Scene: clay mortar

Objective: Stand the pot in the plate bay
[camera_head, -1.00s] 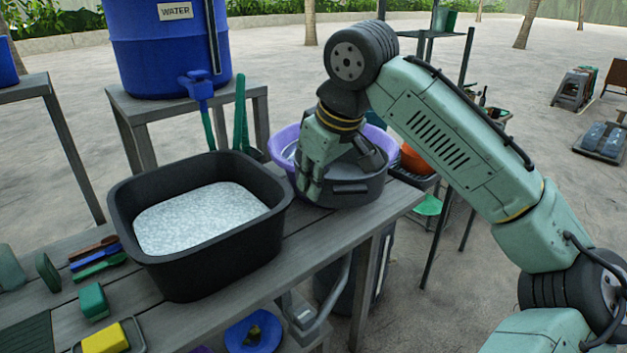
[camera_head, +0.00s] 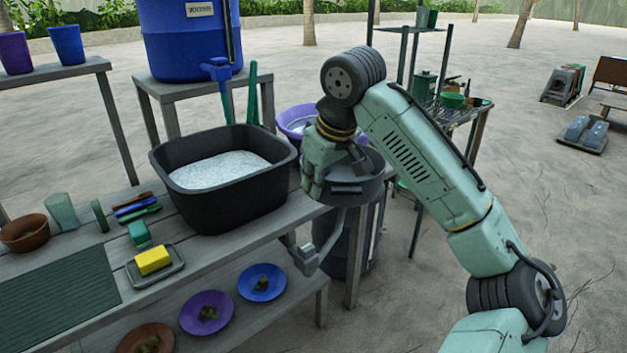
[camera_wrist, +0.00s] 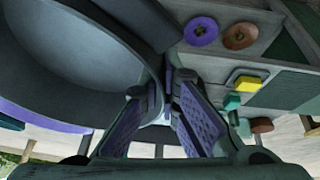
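The dark grey pot (camera_head: 352,192) hangs by the right end of the wooden table, in front of the purple basin (camera_head: 293,121). My gripper (camera_head: 316,186) is shut on the left side of its rim. In the wrist view the pot (camera_wrist: 75,55) fills the upper left, and the fingers (camera_wrist: 168,92) close at its wall. The pot looks roughly upright and apart from the basin. The drying rack (camera_head: 470,110) stands behind right with green pots and bowls on it; I cannot make out which part is the plate bay.
The black tub (camera_head: 230,205) of suds stands left of the pot on the table (camera_head: 185,240). A dark bin (camera_head: 345,245) stands below the pot. Plates, such as a blue one (camera_head: 262,282), lie on the lower shelf. Open sand lies to the right.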

